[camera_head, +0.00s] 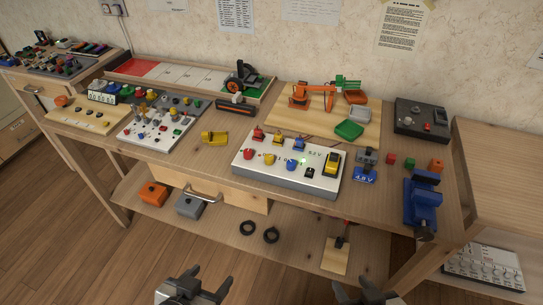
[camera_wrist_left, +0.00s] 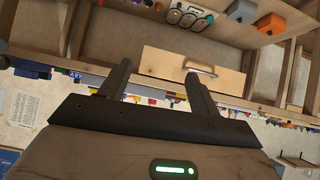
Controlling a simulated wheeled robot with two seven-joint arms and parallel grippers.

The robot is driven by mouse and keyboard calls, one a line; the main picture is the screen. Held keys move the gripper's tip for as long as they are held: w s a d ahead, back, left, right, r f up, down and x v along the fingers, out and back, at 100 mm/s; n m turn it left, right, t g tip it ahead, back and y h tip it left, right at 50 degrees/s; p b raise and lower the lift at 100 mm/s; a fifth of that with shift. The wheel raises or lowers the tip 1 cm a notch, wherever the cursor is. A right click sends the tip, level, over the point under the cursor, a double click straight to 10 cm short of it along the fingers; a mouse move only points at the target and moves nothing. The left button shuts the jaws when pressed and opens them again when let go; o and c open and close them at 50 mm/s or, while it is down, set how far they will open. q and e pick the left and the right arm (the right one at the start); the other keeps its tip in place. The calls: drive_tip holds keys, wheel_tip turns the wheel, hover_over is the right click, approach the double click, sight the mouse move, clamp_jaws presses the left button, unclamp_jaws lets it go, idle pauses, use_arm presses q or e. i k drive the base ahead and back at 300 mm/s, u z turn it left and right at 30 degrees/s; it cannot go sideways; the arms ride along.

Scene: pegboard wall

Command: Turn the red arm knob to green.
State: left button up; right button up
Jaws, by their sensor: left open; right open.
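A white control box (camera_head: 285,177) lies on the workbench in the head view. A round red knob (camera_head: 248,155) sits at its left, beside a yellow knob (camera_head: 269,159) and a blue knob (camera_head: 290,167). A second red part (camera_head: 258,134) stands at the box's back edge. I cannot tell which red part is the arm knob or where it points. A small green light (camera_head: 303,161) glows on the box. My left gripper (camera_head: 208,279) is open and empty, low in front of the bench; the left wrist view also shows it (camera_wrist_left: 157,84). My right gripper (camera_head: 352,285) is open, partly cut off below.
An orange toy arm (camera_head: 315,93) stands on a wooden board behind the box, with a green tray (camera_head: 349,130). A blue vise (camera_head: 423,203) is at the right bench edge. A yellow object (camera_head: 214,138) lies left of the box. A drawer (camera_head: 228,188) and lower shelf are below.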

sight(248, 154)
drive_tip(key=u, duration=0.1)
drive_tip(key=k, duration=0.45)
drive_tip(key=z, duration=0.9)
drive_tip(key=i, duration=0.75)
drive_tip(key=u, duration=2.55)
